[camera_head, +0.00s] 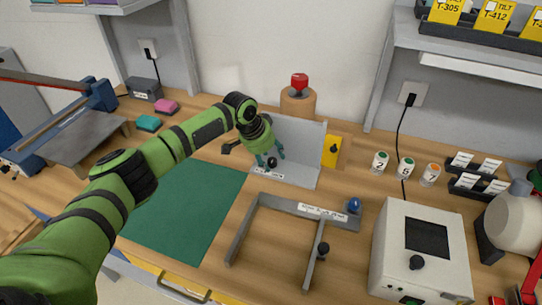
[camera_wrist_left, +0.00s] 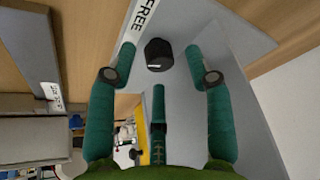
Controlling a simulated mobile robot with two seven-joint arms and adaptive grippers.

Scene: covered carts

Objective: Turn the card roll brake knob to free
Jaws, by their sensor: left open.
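A small black knob (camera_head: 272,162) sits at the grey L-shaped bracket (camera_head: 302,150) on the bench. In the left wrist view the black knob (camera_wrist_left: 158,54) lies beside a white label reading FREE (camera_wrist_left: 144,16). My left gripper (camera_head: 269,157) is open at the knob; its green fingers partly cover that area. In the left wrist view the fingers of this gripper (camera_wrist_left: 160,78) spread to both sides of the knob, with a third finger below it. I see no finger clearly touching the knob. The knob's exact setting is unclear. My right gripper is out of view.
A tan roll (camera_head: 298,103) with a red top stands behind the bracket, a yellow plate (camera_head: 331,150) to its right. A grey frame (camera_head: 245,229) and a white box (camera_head: 393,265) stand in front and right. The green mat (camera_head: 190,215) is clear.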

